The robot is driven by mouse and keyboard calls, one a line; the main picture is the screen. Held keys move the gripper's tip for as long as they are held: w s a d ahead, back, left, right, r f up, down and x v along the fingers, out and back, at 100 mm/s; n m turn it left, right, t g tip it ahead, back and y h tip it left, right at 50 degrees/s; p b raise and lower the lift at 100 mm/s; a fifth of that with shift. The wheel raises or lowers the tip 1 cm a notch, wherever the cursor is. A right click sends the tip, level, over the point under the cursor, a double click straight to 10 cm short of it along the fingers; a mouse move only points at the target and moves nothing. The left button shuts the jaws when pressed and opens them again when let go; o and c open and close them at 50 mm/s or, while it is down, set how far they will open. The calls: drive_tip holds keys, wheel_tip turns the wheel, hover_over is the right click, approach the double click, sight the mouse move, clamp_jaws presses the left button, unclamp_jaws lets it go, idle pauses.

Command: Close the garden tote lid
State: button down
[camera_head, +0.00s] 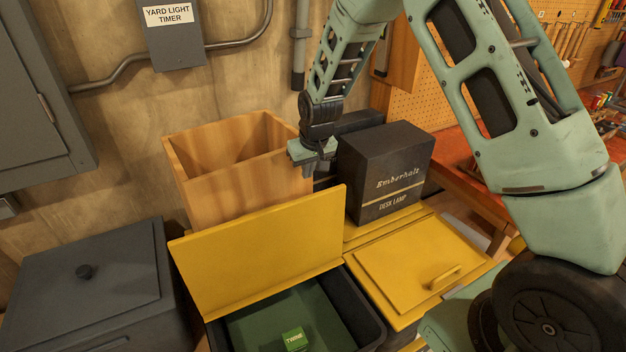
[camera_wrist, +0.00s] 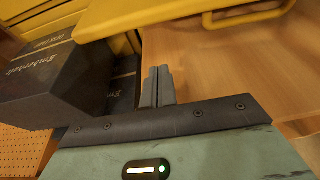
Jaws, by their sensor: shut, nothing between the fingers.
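The garden tote is a dark open bin (camera_head: 367,322) with a green inside, at the bottom of the head view. Its yellow lid (camera_head: 262,248) stands raised and tilted at the back of the opening. A yellow panel with a handle (camera_wrist: 245,16) spans the top of the wrist view; it appears to be this lid's outer face. A small green TWINE box (camera_head: 294,339) lies inside the tote. My gripper (camera_head: 311,171) is shut and empty, behind and above the lid's upper right corner, apart from it. Its closed fingers (camera_wrist: 158,86) point toward the yellow panel in the wrist view.
A tall wooden bin (camera_head: 245,181) stands behind the lid. A black Emberholz desk lamp box (camera_head: 385,172) stands right of my gripper, close by. A shut yellow lid (camera_head: 415,258) with a handle is at right, and a grey lidded bin (camera_head: 85,295) at left.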

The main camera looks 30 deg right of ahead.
drive_tip(key=s+f+p, duration=0.3)
drive_tip(key=shift+p, duration=0.3)
drive_tip(key=shift+f, duration=0.1)
drive_tip(key=shift+s, duration=0.1)
